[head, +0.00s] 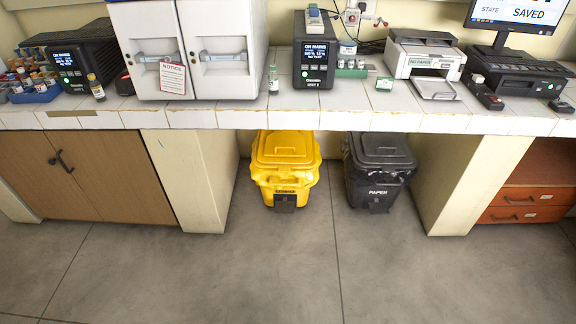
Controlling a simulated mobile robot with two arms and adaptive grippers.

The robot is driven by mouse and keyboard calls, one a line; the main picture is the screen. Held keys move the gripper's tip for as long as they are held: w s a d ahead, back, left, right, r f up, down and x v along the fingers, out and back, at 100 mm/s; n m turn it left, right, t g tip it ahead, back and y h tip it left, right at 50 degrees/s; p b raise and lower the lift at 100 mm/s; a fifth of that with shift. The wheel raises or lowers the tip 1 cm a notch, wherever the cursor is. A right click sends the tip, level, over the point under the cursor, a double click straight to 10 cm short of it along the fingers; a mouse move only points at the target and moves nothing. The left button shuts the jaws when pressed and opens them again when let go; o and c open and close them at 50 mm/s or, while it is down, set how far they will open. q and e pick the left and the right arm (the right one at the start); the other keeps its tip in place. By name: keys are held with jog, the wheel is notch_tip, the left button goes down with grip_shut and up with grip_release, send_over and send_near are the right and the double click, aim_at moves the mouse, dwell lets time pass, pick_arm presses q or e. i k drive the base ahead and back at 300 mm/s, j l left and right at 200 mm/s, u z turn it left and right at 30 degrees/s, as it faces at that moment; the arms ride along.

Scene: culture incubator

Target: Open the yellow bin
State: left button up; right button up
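The yellow bin (285,167) stands on the floor under the counter, left of a dark bin. Its yellow lid (285,148) is down and the bin looks closed. A dark pedal-like piece (285,203) is at its lower front, below a label that is hard to read. The top back of the bin is close under the counter's edge. Neither of my grippers is in the head view.
A black bin (379,172) marked PAPER stands close on the right. Counter supports (187,180) flank the bins. The tiled counter (345,115) overhangs them, bearing incubators, a printer and bottles. The grey floor (270,265) in front is clear.

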aim_at(286, 175)
jog(key=i+l, duration=0.85)
jog(key=l+u, duration=0.05)
